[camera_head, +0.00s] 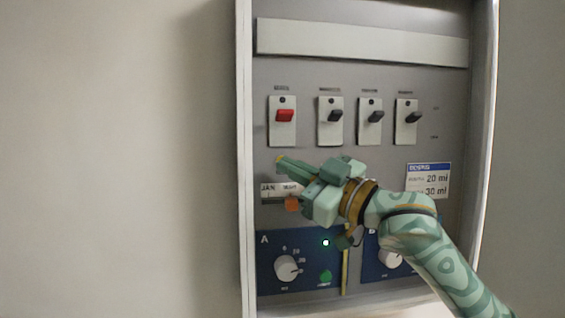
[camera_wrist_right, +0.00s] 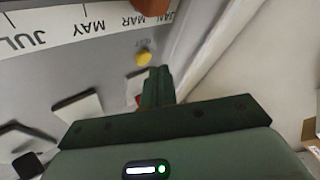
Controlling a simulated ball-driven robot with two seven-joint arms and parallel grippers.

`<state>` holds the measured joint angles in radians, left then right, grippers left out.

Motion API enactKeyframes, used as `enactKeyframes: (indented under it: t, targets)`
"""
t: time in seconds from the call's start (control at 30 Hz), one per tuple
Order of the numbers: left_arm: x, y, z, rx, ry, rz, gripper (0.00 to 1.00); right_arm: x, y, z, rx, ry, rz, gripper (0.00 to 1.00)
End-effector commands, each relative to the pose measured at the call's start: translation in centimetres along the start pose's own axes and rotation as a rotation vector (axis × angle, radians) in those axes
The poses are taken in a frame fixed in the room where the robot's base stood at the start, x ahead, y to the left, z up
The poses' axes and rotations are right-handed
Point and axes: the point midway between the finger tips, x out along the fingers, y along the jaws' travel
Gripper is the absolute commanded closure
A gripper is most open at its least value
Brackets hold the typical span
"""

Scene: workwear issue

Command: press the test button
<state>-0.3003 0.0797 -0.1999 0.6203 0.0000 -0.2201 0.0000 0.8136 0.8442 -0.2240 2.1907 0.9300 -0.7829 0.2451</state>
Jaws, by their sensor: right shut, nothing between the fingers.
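The yellow test button (camera_wrist_right: 143,58) shows in the right wrist view, on the grey panel below a month scale. In the head view a small yellow spot, apparently the same button (camera_head: 280,157), shows at the tip of my right gripper (camera_head: 286,163). My right gripper is shut and empty, its fingers pointing left along the panel. In the right wrist view its fingertips (camera_wrist_right: 160,72) are just beside the button; I cannot tell whether they touch it. My left gripper is not in view.
A red switch (camera_head: 285,116) and several dark switches (camera_head: 335,116) sit above my gripper. Below are an orange slider (camera_head: 292,204), a knob (camera_head: 286,267) and a green button (camera_head: 325,277). A label (camera_head: 428,181) is at right. The cabinet's raised left edge (camera_head: 244,150) stands close by.

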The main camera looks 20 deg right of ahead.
Motion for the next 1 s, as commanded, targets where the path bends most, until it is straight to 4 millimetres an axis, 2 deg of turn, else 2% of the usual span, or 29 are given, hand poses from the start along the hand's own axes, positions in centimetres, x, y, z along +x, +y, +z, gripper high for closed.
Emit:
enactKeyframes:
  t: [1.0]
  targets:
    - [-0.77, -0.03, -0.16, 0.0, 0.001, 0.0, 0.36, 0.59, 0.42, 0.41, 0.0, 0.0, 0.0, 1.0]
